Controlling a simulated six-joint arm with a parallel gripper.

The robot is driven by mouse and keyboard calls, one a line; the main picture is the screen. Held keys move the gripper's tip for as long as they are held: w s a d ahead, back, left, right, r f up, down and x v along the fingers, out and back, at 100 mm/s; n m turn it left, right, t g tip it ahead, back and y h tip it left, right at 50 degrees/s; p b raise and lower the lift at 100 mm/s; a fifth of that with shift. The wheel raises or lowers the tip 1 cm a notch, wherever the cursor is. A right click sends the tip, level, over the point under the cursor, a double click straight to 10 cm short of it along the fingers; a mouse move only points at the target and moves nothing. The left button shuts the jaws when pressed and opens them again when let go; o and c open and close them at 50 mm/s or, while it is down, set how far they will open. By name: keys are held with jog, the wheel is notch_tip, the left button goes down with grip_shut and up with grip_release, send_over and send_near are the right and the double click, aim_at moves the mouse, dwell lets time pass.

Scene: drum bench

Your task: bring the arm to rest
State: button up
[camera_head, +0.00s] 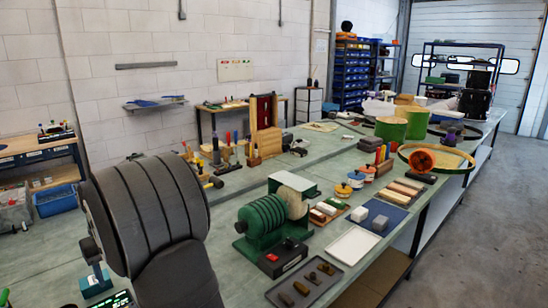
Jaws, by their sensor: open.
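My gripper does not show in this view, so its fingers and whatever may be between them cannot be seen. A large dark grey, banded rounded form fills the left foreground and hides part of the bench behind it; I cannot tell whether it is part of my arm. The long grey-green bench (235,195) runs from the near left to the far right.
A green ribbed machine (262,218) stands mid-bench. In front lie a dark tray (303,284) with small pieces and an empty white tray (352,246). Green drums (391,129) and a hoop with an orange disc (422,160) stand farther right. Floor at right is clear.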

jog(key=f, duration=1.4)
jog(key=shift+s+a+f, duration=0.2)
jog(key=shift+s+a, duration=0.05)
jog(key=shift+s, duration=0.05)
notch_tip(320, 180, up, 17)
notch_tip(320, 180, down, 17)
jog(key=shift+f, duration=0.15)
jog(key=shift+m, duration=0.5)
jog(key=m, duration=0.5)
notch_tip(320, 180, up, 10)
jog(key=shift+d+r, duration=0.2)
jog(key=shift+d, duration=0.1)
jog(key=shift+o, duration=0.2)
